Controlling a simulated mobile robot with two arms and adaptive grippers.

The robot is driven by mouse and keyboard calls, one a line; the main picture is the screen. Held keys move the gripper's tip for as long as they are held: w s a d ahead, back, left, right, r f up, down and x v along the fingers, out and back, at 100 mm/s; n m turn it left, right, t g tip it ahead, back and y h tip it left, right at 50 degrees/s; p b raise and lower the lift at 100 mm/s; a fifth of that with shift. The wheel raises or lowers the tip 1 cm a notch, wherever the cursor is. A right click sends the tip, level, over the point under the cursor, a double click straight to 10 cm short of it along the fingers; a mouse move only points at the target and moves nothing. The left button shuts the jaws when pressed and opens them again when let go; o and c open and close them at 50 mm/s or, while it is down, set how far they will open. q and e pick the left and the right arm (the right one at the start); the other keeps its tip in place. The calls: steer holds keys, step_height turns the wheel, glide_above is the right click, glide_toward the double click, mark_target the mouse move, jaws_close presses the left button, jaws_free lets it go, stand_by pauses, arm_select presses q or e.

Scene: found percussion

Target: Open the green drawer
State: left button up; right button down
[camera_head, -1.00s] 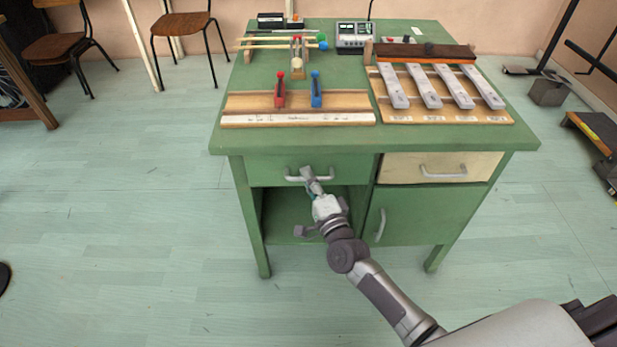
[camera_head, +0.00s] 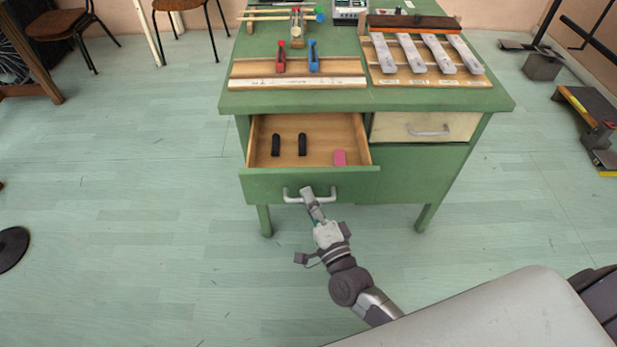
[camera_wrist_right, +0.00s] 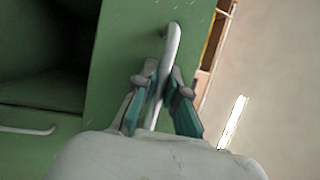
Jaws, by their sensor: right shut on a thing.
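The green drawer (camera_head: 268,184) is on the left of the green desk (camera_head: 420,101) and stands well out, its wooden inside in view from above. Two black items (camera_head: 289,145) and a pink block (camera_head: 340,157) lie in it. Its pale bar handle (camera_head: 293,197) is on the front. In the right wrist view the handle (camera_wrist_right: 171,50) runs between the two fingers of my right gripper (camera_wrist_right: 166,92). My left gripper is not in view.
A cream drawer (camera_head: 400,127) beside the green one is shut. On the desk top are a board with metal bars (camera_head: 428,55) and a wooden rail with red and blue clamps (camera_head: 313,55). The floor in front of the desk is clear.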

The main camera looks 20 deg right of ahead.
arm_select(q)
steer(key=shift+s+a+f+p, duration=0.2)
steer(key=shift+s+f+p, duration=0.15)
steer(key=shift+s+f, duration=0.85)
arm_select(e)
steer(key=shift+s+a, duration=0.2)
steer(key=shift+s, duration=0.45)
steer(key=shift+s+a, duration=0.2)
steer(key=shift+s, duration=0.5)
steer(key=shift+s+a, duration=0.2)
steer(key=shift+s, duration=0.45)
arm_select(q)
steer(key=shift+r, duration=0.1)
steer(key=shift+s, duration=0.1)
arm_select(e)
steer(key=c, duration=1.5)
jaws_free()
steer(key=v, duration=1.2)
